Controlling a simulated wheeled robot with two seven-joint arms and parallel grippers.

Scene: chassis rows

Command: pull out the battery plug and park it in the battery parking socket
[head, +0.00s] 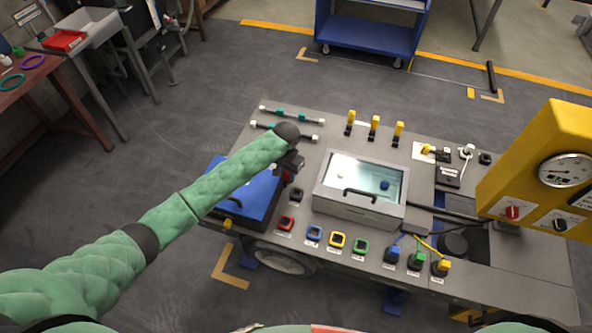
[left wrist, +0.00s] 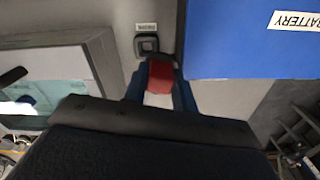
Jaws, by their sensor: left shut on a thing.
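My left gripper (head: 290,174) is shut on the red battery plug (left wrist: 160,77), which shows between the fingers in the left wrist view. In the head view the plug is mostly hidden by the gripper. The blue battery box (head: 262,192) is just left of the gripper, and its "BATTERY" label shows in the left wrist view (left wrist: 235,50). A dark square socket (head: 297,194) with a small label is on the deck close to the gripper; it also shows just beyond the plug in the left wrist view (left wrist: 147,45). I cannot tell whether the plug touches any socket. My right gripper is out of view.
A grey box with a clear lid (head: 359,190) stands right of the gripper. Red (head: 286,223), blue (head: 315,233), yellow (head: 337,240) and green (head: 360,247) sockets line the near edge. A yellow gauge panel (head: 530,165) stands at the right.

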